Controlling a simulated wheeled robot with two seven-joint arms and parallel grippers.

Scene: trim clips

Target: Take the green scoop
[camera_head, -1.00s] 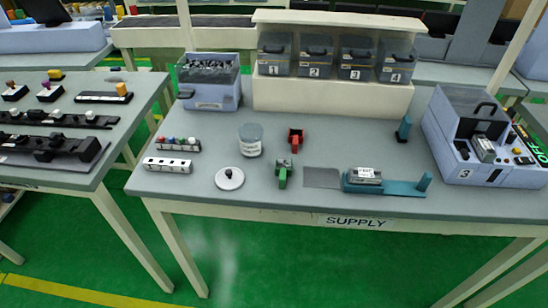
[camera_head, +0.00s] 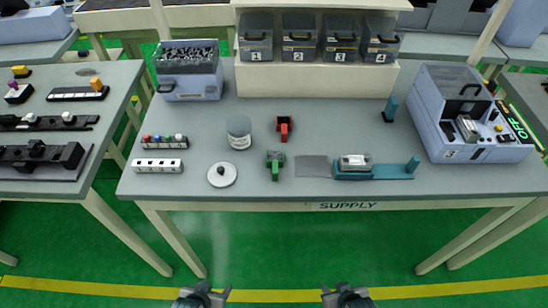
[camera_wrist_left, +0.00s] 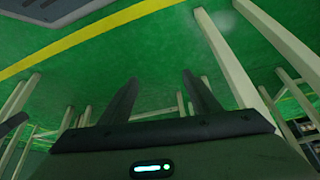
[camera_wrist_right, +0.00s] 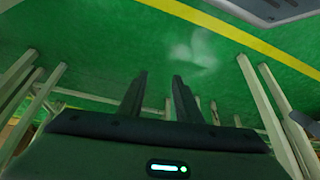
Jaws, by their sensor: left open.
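The green scoop (camera_head: 275,163) lies on the supply table (camera_head: 310,188), near the front edge left of the middle. A similar red scoop (camera_head: 284,126) lies just behind it. My left gripper (camera_head: 205,293) is low in front of the table, at the bottom of the head view, open and empty. Its two fingers stand apart in the left wrist view (camera_wrist_left: 162,97). My right gripper (camera_head: 345,292) is also low in front of the table, right of the left one. Its fingers stand apart with nothing between them in the right wrist view (camera_wrist_right: 160,97).
A round white lid (camera_head: 222,176) and a jar (camera_head: 239,132) stand left of the green scoop. A grey mat (camera_head: 312,167) and a teal fixture (camera_head: 385,172) lie to its right. Numbered bins (camera_head: 299,40) stand on a shelf behind. Green floor lies before the table.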

